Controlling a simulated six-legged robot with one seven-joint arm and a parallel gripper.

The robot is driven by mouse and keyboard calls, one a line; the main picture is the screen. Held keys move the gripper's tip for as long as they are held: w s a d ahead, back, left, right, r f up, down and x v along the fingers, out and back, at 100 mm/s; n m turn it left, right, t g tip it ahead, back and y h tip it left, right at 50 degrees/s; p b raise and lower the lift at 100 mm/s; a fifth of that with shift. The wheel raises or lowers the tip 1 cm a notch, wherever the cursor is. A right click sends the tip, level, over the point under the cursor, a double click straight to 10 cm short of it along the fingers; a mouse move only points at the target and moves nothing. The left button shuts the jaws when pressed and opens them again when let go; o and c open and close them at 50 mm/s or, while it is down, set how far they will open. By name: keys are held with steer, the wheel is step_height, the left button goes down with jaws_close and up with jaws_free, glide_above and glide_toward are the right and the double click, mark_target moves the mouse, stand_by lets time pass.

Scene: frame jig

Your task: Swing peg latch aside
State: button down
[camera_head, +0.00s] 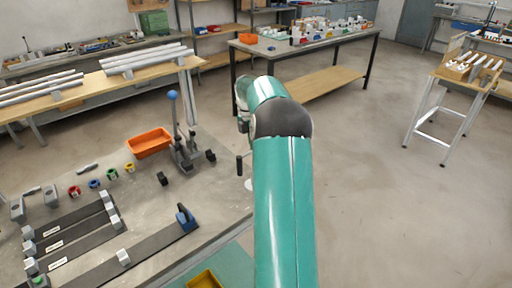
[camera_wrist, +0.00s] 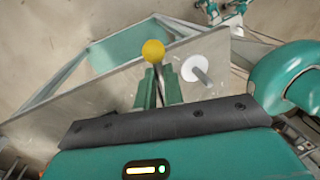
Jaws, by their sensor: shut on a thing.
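In the wrist view my gripper (camera_wrist: 160,74) has its two green fingers close together at a yellow ball knob (camera_wrist: 153,50). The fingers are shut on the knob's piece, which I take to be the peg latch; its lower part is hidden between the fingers. Just right of the fingers is a white disc (camera_wrist: 196,68) with a grey peg (camera_wrist: 203,77) sticking out of it, apart from the fingers. In the head view my arm covers the gripper and the yellow knob. A white disc edge (camera_head: 249,184) shows beside my arm.
On the grey bench (camera_head: 215,200) stand an orange bin (camera_head: 150,142), a blue-knobbed lever press (camera_head: 184,145), a black upright handle (camera_head: 239,165) and dark rails with clamps (camera_head: 150,248). A yellow tray (camera_head: 204,279) lies at the front. Open floor (camera_head: 370,190) is to the right.

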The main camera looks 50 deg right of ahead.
steer(key=shift+w+r+n, duration=0.1)
steer(key=shift+w+n, duration=0.25)
steer(key=shift+n, duration=0.25)
steer(key=c, duration=1.5)
jaws_free()
steer(key=w+r, duration=0.1)
steer(key=r, duration=0.8)
steer(key=w+r, duration=0.1)
steer(key=r, duration=0.3)
steer(key=shift+w+d+r, duration=0.2)
steer(key=shift+w+r, duration=0.05)
steer(key=shift+w, duration=0.05)
